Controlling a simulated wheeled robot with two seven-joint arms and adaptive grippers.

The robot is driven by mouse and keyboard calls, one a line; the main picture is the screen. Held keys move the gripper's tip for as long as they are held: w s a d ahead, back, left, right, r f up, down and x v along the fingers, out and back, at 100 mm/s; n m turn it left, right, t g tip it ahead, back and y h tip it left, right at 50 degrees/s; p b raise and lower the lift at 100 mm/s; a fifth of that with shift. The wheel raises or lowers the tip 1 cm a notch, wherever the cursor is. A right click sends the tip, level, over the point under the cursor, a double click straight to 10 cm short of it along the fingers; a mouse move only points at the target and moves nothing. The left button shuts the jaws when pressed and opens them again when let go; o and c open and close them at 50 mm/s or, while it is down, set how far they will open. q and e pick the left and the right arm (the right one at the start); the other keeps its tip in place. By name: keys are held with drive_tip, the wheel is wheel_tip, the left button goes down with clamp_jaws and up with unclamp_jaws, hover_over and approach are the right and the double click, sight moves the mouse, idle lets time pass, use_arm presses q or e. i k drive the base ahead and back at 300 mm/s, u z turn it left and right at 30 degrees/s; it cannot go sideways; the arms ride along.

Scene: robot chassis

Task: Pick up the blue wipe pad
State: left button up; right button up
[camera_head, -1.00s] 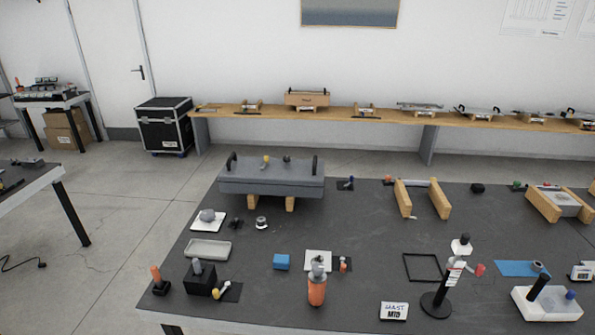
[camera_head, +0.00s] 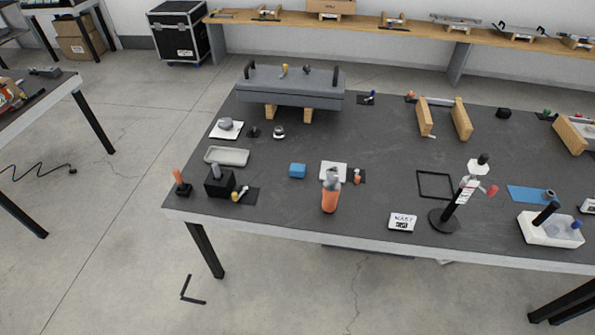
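The blue wipe pad (camera_head: 297,171) is a small blue block lying on the dark table top, left of the white square pad and the orange bottle. It lies apart from its neighbours, and nothing covers it. Neither of my grippers shows in the head view.
The dark table (camera_head: 390,150) has its front edge below the pad. Near the pad are an orange bottle (camera_head: 330,195), a black block (camera_head: 219,184), a grey tray (camera_head: 227,156) and a label stand (camera_head: 403,222). A grey chassis block (camera_head: 290,88) stands behind. Floor in front is mostly clear.

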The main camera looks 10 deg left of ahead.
sight(296, 169)
drive_tip(key=i, duration=1)
drive_tip(key=z, duration=0.55)
